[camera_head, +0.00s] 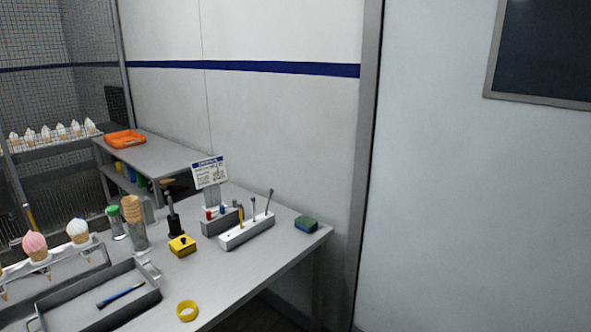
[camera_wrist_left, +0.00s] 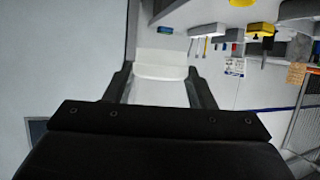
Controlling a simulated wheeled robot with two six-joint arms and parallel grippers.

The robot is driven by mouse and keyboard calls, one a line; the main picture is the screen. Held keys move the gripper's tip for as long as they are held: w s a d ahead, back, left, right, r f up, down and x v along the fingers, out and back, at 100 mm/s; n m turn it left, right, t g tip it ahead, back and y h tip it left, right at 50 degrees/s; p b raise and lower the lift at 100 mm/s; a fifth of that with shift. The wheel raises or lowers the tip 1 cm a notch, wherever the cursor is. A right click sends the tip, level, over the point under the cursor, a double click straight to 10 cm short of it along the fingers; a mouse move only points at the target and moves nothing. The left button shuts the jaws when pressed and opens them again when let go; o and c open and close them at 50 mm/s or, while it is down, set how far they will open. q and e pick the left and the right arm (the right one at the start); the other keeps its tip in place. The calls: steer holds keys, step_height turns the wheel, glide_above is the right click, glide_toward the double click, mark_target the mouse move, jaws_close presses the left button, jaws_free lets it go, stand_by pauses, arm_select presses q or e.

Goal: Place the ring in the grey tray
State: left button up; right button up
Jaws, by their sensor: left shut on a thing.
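A yellow ring (camera_head: 187,311) lies on the grey table near its front edge, just right of the grey tray (camera_head: 144,307). A blue-handled tool (camera_head: 120,295) lies in the tray. The tray's near left part is cut off by the picture edge. My left gripper (camera_wrist_left: 160,78) shows only in the left wrist view, with its fingers apart and shut on a pale white thing (camera_wrist_left: 160,62) that I cannot identify. The ring is away from this gripper, at the top of that view (camera_wrist_left: 242,3). My right gripper is not in view.
Behind the ring stand a yellow box (camera_head: 182,246), a white holder with tools (camera_head: 246,231), a stack of cones (camera_head: 134,220) and a sign (camera_head: 209,172). A blue-green sponge (camera_head: 306,223) lies at the right corner. Ice-cream cones stand in a rack (camera_head: 60,258) at left.

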arm_select(q)
steer(key=s+d+r+m+h, duration=0.1)
steer(key=s+d+r, duration=0.1)
steer(key=s+d, duration=0.15)
steer(key=w+a+f+n+y, duration=0.3)
steer(key=w+a+f, duration=0.1)
steer(key=w+a, duration=0.5)
steer(key=w+a+f+n+t+y, duration=0.1)
steer(key=w+a+f+n+y, duration=0.2)
steer(key=w+a, duration=0.7)
steer(key=shift+a+f+y, duration=0.4)
steer(key=shift+a+f, duration=0.1)
steer(key=shift+f, duration=0.15)
steer(key=shift+f, duration=0.1)
step_height(320, 180, down, 10)
steer(key=shift+r, duration=0.25)
steer(key=shift+f, duration=0.2)
steer(key=o, duration=0.9)
